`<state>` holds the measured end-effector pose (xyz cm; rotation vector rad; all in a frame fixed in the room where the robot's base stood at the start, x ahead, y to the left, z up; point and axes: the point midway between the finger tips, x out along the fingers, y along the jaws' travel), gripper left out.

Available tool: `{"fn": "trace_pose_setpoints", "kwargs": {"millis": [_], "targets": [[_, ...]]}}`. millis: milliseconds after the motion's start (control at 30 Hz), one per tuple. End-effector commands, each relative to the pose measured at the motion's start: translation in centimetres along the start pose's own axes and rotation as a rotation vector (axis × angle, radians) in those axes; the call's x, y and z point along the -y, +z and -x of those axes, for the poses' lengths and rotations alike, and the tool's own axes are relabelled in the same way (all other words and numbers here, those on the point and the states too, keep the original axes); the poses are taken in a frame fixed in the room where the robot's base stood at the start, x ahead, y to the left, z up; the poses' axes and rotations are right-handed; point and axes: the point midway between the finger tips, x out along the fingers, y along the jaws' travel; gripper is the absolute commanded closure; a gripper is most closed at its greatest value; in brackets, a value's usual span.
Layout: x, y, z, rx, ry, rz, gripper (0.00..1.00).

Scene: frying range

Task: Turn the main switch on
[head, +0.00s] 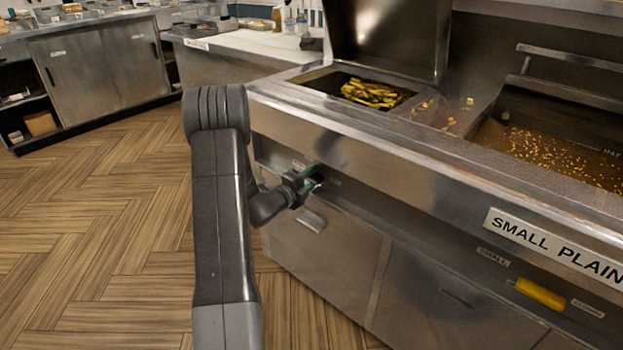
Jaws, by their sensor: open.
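My gripper (314,182) is at the recessed strip under the counter front of the frying range (400,165), left of the picture's middle. It is open. A green part (311,170) shows right at the fingers, apparently a switch on that strip. The gripper hides most of it, so I cannot tell its position or whether the fingers touch it. Small labels flank that spot, too small to read. A yellow handle-like control (540,293) sits on the same strip at the lower right, next to a label reading "SMALL".
Cabinet doors (320,250) lie below the strip. A bin of fried pieces (375,93) and a crumb-strewn fryer basin (560,150) are set in the top, with a raised lid (385,40) behind. The wooden floor (90,230) at left is clear.

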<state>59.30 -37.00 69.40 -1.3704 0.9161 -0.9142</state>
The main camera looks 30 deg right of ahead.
Motion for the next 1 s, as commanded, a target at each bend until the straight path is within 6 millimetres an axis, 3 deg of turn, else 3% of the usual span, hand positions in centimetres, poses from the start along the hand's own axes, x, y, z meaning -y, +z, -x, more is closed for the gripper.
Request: {"fn": "trace_pose_setpoints", "kwargs": {"millis": [267,400,500,1000], "targets": [[0.01,0.0,-0.14,0.0,0.0,0.0,0.58],[0.01,0.0,-0.13,0.0,0.0,0.0,0.86],[0.01,0.0,-0.13,0.0,0.0,-0.001,1.0],[-0.09,0.0,-0.11,0.0,0.0,0.131,1.0]]}}
